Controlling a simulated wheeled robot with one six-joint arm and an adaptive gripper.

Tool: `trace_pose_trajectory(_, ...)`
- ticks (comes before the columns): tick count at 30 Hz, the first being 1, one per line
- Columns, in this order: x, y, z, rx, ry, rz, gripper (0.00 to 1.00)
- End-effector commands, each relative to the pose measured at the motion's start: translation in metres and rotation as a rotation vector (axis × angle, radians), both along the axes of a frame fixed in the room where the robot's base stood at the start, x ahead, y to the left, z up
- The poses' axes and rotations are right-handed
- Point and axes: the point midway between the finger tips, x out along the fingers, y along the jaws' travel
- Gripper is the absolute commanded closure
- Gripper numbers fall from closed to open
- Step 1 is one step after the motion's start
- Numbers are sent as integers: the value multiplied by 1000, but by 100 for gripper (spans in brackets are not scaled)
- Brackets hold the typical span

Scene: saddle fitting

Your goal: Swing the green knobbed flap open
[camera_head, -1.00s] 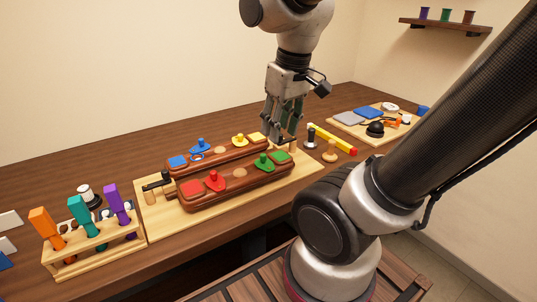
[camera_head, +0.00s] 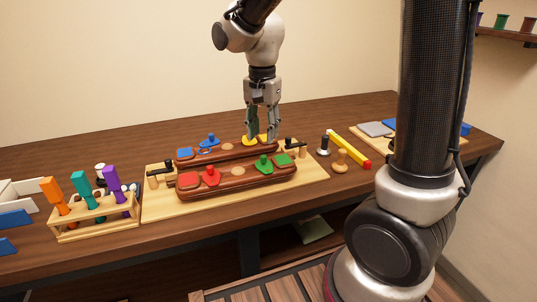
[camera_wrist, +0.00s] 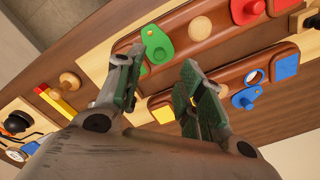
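The green knobbed flap (camera_head: 263,164) lies on the front dark-red bar near its right end, its round knob upright. It also shows in the wrist view (camera_wrist: 156,45), beside a green square patch (camera_head: 282,160). My gripper (camera_head: 262,137) is above the rear bar, around the yellow pieces there, behind the green flap. In the wrist view its two fingers (camera_wrist: 158,72) stand apart with nothing between them. The green flap is just beyond the fingertips. The fingers partly hide the yellow flap (camera_head: 250,140) in the head view.
The bars rest on a pale board (camera_head: 317,173). A red knobbed flap (camera_head: 211,176) and a blue one (camera_head: 209,140) sit further left. A wooden knob (camera_head: 341,162) and a yellow bar (camera_head: 349,148) lie right. A tool rack (camera_head: 95,221) stands left.

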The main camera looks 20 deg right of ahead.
Motion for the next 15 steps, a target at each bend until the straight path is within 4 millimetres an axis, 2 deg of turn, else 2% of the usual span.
trace_pose_trajectory(15,-1,-1,-70,-1,2,-15,62)
